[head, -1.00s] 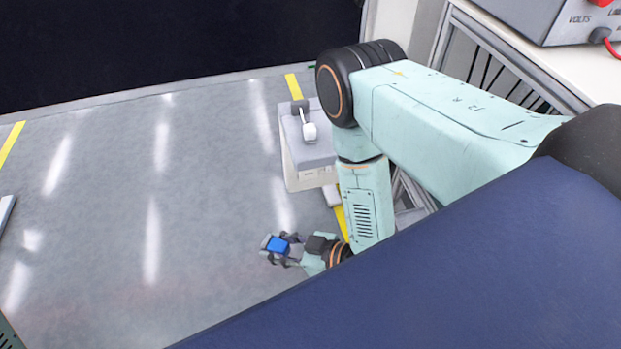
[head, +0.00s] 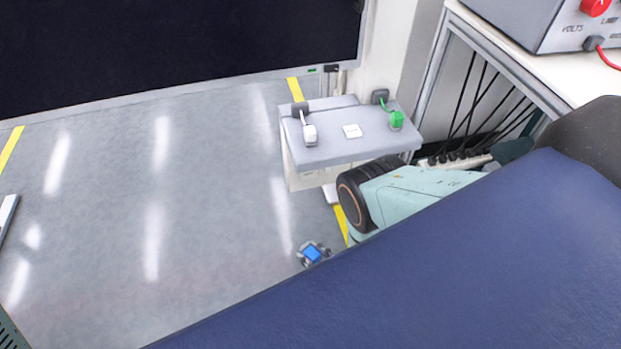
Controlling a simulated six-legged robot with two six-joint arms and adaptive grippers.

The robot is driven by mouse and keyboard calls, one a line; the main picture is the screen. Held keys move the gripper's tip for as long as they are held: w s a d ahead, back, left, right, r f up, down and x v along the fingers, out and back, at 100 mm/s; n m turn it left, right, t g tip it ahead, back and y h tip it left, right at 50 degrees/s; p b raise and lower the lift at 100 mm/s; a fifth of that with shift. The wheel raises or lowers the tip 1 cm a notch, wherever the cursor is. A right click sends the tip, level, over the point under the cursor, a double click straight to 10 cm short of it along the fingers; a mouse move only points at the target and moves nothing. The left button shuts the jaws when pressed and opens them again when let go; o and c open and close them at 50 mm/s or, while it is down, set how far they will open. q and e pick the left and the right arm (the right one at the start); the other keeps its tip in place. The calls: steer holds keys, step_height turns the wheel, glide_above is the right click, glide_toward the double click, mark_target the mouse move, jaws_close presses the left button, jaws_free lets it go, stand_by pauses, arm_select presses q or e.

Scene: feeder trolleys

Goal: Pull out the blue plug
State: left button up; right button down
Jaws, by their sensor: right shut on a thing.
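The blue plug (head: 313,252) is held low over the floor, left of my right arm. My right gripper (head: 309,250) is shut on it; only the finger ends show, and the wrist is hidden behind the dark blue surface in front. The plug is clear of the grey-topped trolley (head: 348,152). On that trolley are a white plug (head: 309,134) at the left and a green plug (head: 396,120) at the right, each with a cord to a dark block. My left gripper is not in view.
A bench (head: 585,72) with a volts instrument (head: 550,25) stands at the upper right, with hanging cables and a row of sockets below. A large dark screen (head: 170,50) fills the upper left. The grey floor at the left is open.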

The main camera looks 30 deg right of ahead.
steer(key=w+d+r+m+h, duration=0.1)
steer(key=w+d+m+h, duration=0.5)
steer(key=w+d, duration=0.45)
step_height(320, 180, down, 10)
steer(key=b, duration=0.8)
steer(key=shift+s, duration=0.2)
steer(key=shift+d+r, duration=0.1)
steer(key=shift+r, duration=0.05)
step_height(320, 180, up, 14)
steer(key=p, duration=1.1)
steer(key=shift+f, duration=0.25)
stand_by(0.3)
